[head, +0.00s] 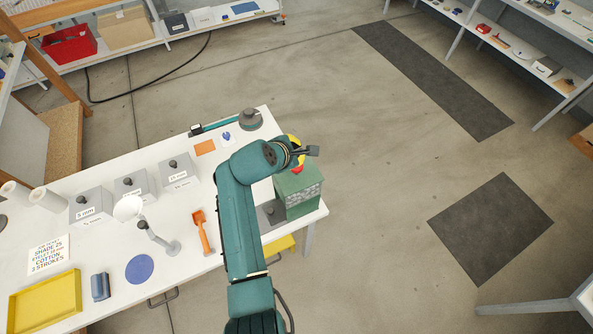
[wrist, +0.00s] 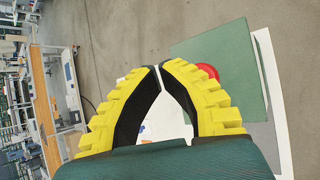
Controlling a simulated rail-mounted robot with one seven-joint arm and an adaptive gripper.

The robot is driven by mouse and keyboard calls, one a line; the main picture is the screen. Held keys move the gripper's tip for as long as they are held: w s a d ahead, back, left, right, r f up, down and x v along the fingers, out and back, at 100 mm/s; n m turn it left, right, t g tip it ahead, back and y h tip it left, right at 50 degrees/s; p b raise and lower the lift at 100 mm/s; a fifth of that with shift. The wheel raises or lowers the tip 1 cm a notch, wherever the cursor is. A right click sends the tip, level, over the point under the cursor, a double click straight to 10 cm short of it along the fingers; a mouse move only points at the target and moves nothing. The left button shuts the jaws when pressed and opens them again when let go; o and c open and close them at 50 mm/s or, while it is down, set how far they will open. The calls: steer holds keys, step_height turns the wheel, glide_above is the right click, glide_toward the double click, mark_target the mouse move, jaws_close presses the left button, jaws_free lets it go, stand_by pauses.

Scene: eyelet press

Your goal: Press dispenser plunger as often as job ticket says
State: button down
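A green box-shaped dispenser (head: 305,188) with a speckled side stands at the table's right end. Its red plunger (head: 297,169) shows just below my gripper (head: 297,150) in the head view. In the wrist view the red plunger (wrist: 208,71) is partly hidden behind the right finger, on the green top (wrist: 225,50). My gripper (wrist: 158,68) has its yellow-and-black fingers together at the tips with nothing between them. I cannot tell whether it touches the plunger. A white job ticket (head: 49,256) lies at the table's left; its readable words include "COTTON" and "3 STROKES".
Grey boxes with black knobs and size labels (head: 91,205) stand along the white table (head: 120,238). An orange scoop (head: 202,231), a blue disc (head: 139,269), a white-headed lamp (head: 130,208) and a yellow tray (head: 45,302) lie left of my arm.

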steer(key=shift+f, duration=1.35)
steer(key=shift+f+b, duration=0.1)
steer(key=shift+b, duration=0.2)
steer(key=shift+f, duration=0.35)
steer(key=shift+f+b, duration=0.7)
steer(key=shift+f, duration=0.6)
stand_by(1.2)
steer(key=shift+r+p, duration=1.7)
steer(key=shift+p, duration=0.05)
step_height(320, 180, up, 5)
steer(key=p, duration=0.5)
steer(key=shift+r, duration=0.1)
